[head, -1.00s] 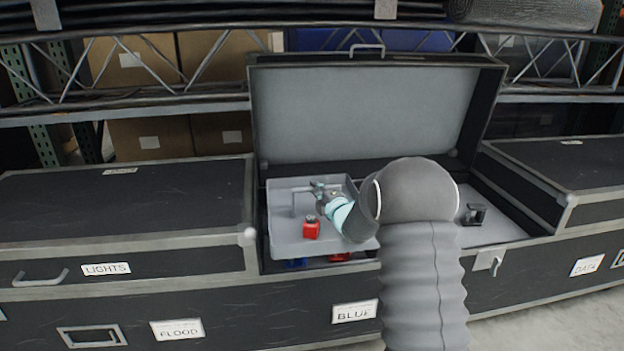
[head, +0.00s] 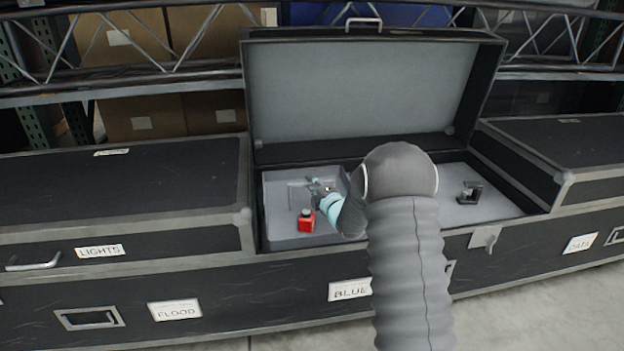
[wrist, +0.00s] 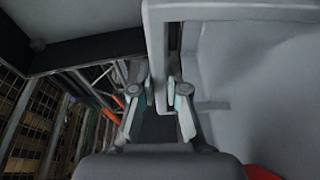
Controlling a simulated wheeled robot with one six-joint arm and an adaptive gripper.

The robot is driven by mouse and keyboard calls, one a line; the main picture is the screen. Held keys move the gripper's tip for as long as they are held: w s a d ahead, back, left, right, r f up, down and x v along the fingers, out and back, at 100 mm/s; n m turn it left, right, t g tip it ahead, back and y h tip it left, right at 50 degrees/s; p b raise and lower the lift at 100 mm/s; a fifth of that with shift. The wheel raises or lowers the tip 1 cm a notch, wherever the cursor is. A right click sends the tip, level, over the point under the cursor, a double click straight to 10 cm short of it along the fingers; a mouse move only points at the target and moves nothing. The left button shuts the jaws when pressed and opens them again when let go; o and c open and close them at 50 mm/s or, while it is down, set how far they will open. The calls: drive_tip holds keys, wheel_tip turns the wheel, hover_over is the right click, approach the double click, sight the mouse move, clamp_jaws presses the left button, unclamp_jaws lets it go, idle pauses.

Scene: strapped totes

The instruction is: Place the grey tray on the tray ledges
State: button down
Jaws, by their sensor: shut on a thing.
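The grey tray (head: 285,222) is inside the left part of the open black case, low between its walls. My gripper (head: 318,188) is shut on the tray's upright handle; in the wrist view the handle bar (wrist: 158,75) runs between the two fingers (wrist: 160,98). The tray ledges are hidden under the tray, and I cannot tell whether the tray touches them. My arm hides the tray's right side.
The case's lid (head: 365,95) stands open behind. A small black item (head: 470,192) lies in the case's right part. Closed black cases stand at left (head: 120,190) and right (head: 570,155). A metal truss and shelving are behind.

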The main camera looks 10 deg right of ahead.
sight(312, 209)
drive_tip(key=shift+s+f+b, duration=0.15)
drive_tip(key=shift+f+b, duration=1.3)
idle(1.1)
drive_tip(key=c, duration=1.1)
unclamp_jaws()
drive_tip(key=shift+c, duration=0.2)
drive_tip(key=shift+f, duration=0.15)
drive_tip(key=v, duration=0.4)
drive_tip(key=r+v, duration=0.1)
drive_tip(key=v, duration=0.2)
drive_tip(key=shift+d, duration=0.15)
drive_tip(key=shift+s+d+r, duration=0.1)
drive_tip(key=shift+s+r, duration=0.1)
drive_tip(key=shift+s, duration=0.25)
